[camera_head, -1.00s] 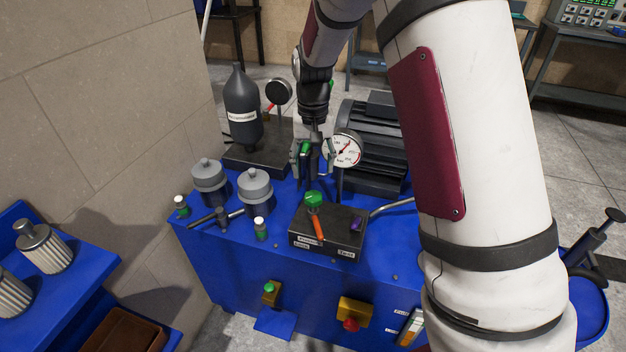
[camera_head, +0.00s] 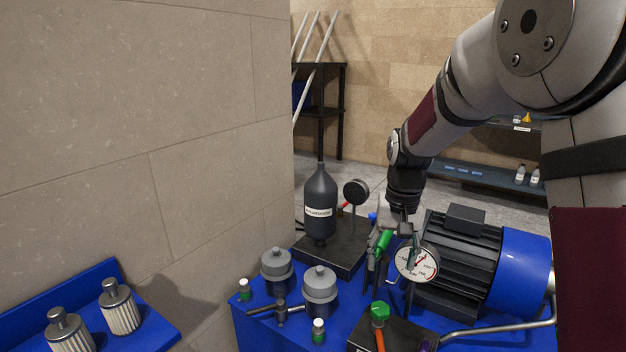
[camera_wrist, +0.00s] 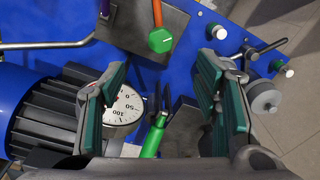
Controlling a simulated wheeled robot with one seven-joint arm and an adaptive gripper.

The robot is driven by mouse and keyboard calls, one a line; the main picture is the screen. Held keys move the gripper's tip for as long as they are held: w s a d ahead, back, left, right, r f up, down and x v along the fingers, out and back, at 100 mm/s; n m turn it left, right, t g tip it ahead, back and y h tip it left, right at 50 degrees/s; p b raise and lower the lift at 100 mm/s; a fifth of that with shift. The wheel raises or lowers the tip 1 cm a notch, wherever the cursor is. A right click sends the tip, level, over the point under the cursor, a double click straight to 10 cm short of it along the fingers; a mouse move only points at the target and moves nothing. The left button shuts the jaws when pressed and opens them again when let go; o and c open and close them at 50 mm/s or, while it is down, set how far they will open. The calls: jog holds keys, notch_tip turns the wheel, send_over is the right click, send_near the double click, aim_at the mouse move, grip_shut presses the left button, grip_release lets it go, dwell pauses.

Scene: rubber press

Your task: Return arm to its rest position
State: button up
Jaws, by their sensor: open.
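My gripper (camera_head: 392,252) hangs pointing down over the blue press table (camera_head: 262,322), between the accumulator and the electric motor. In the wrist view its green-padded fingers (camera_wrist: 165,100) are spread wide, with nothing held between them. A round white pressure gauge (camera_head: 417,262) stands just beside the fingers; in the wrist view the gauge (camera_wrist: 124,106) shows near the left finger. A green-handled part (camera_wrist: 153,138) shows below, between the fingers in the picture. I cannot tell how far it is from them.
A black accumulator bottle (camera_head: 320,205) stands behind left. The blue-ended motor (camera_head: 470,262) is at right. Two grey filter caps (camera_head: 319,290) stand in front. A black valve block with a green knob (camera_head: 380,313) is near the front edge. A stone wall (camera_head: 140,130) rises left.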

jog(key=s+r+n+t, duration=0.1)
jog(key=s+r+t, duration=0.1)
jog(key=s+r, duration=1.2)
jog(key=s+f+n+t+p, duration=0.1)
jog(key=s+f, duration=0.1)
jog(key=s, duration=1.4)
jog(key=shift+s+t, duration=0.25)
jog(key=shift+t, duration=0.15)
jog(key=shift+r, duration=0.1)
